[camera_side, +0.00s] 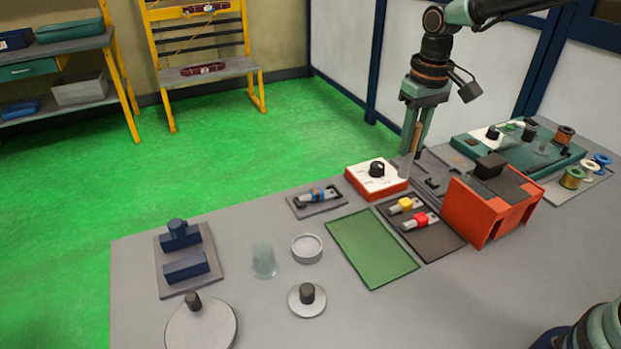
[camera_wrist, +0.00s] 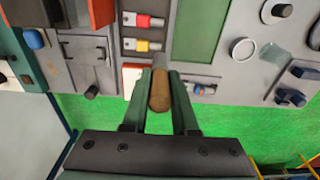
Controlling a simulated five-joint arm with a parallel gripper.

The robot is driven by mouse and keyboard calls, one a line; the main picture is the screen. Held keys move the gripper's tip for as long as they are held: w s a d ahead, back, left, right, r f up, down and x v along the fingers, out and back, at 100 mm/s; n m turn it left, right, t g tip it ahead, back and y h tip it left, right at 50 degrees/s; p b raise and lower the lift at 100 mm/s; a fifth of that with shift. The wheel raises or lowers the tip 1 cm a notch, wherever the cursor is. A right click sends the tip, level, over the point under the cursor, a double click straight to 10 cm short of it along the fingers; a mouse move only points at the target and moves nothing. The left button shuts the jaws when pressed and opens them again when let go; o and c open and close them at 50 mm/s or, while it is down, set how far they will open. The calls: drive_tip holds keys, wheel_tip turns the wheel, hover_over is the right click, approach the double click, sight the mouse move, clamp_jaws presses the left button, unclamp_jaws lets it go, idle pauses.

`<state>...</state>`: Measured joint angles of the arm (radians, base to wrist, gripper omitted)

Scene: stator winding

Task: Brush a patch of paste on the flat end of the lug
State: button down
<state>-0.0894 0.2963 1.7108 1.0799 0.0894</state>
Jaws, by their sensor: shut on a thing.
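My gripper (camera_side: 414,130) is shut on a brush with a brown wooden handle (camera_wrist: 160,92). In the side view the brush hangs nearly upright, and its pale lower end (camera_side: 404,168) is beside the white-and-red box with a black knob (camera_side: 377,178). Whether the tip touches anything cannot be told. A lug with a yellow band (camera_side: 405,206) and a lug with a red band (camera_side: 421,220) lie in a dark tray (camera_side: 440,243). A blue-banded lug (camera_side: 318,195) lies in a separate grey holder (camera_side: 300,211), left of the box. No paste can be made out on the lugs.
A glass beaker (camera_side: 264,261), a round dish (camera_side: 307,248) and blue blocks (camera_side: 186,268) stand further left. Spools (camera_side: 571,178) are at the right.

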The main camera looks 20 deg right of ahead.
drive_tip(key=w+a+f+t, duration=0.1)
drive_tip(key=w+a+f, duration=0.4)
drive_tip(key=w+a, duration=0.55)
drive_tip(key=shift+w+d+f, duration=0.25)
drive_tip(key=shift+f, duration=0.5)
drive_tip(key=shift+w+d+f, duration=0.2)
drive_tip(key=shift+w+f, duration=0.1)
drive_tip(key=shift+f, duration=0.4)
drive_tip(key=shift+w+d+f, duration=0.25)
drive_tip(key=shift+f, duration=0.5)
drive_tip(key=shift+f, duration=0.7)
drive_tip(key=shift+s, duration=0.2)
drive_tip(key=shift+w, duration=0.35)
drive_tip(key=shift+s, duration=0.35)
drive_tip(key=shift+w, duration=0.35)
idle(1.1)
drive_tip(key=shift+s, duration=0.35)
drive_tip(key=shift+w, duration=0.35)
